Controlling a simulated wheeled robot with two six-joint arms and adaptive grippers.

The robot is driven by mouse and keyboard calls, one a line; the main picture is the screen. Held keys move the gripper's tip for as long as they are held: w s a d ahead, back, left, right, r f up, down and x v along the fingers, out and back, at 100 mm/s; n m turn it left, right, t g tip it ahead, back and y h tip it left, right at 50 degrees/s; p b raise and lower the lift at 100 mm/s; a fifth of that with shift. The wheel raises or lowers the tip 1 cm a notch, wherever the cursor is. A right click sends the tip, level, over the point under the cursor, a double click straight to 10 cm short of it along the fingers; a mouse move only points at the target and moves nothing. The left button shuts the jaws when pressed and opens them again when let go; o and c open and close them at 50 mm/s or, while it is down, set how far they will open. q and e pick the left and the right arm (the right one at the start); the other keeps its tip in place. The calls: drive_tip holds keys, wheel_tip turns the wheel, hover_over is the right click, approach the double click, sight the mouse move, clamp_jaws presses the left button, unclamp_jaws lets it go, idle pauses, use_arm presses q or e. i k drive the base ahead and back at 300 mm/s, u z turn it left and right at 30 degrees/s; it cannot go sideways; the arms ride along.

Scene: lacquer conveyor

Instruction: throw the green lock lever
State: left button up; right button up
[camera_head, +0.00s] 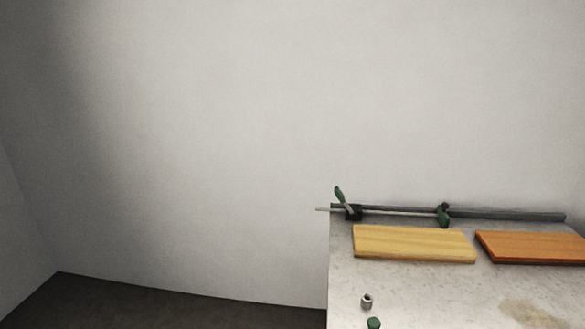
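A dark rail (510,214) runs along the back of a grey speckled table at the right. Near the rail's left end, a green lever (340,194) stands up from a dark block (353,213), leaning slightly left. A second green part (443,216) with a dark knob sits farther right along the rail. I cannot tell for certain which green part is the lock lever. A thin pale rod (395,212) runs along the rail between them. Neither of my grippers is in view.
A light yellow wooden board (413,244) and an orange-brown board (535,247) lie on the table (430,290). A small grey metal cylinder (367,302) and a partly cut-off green object (374,323) are near the front left. A tan stain (530,313) marks the front right. Open floor (180,308) lies left.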

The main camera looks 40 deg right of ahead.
sight(353, 214)
drive_tip(key=i, duration=2.6)
drive_tip(key=z, duration=4.45)
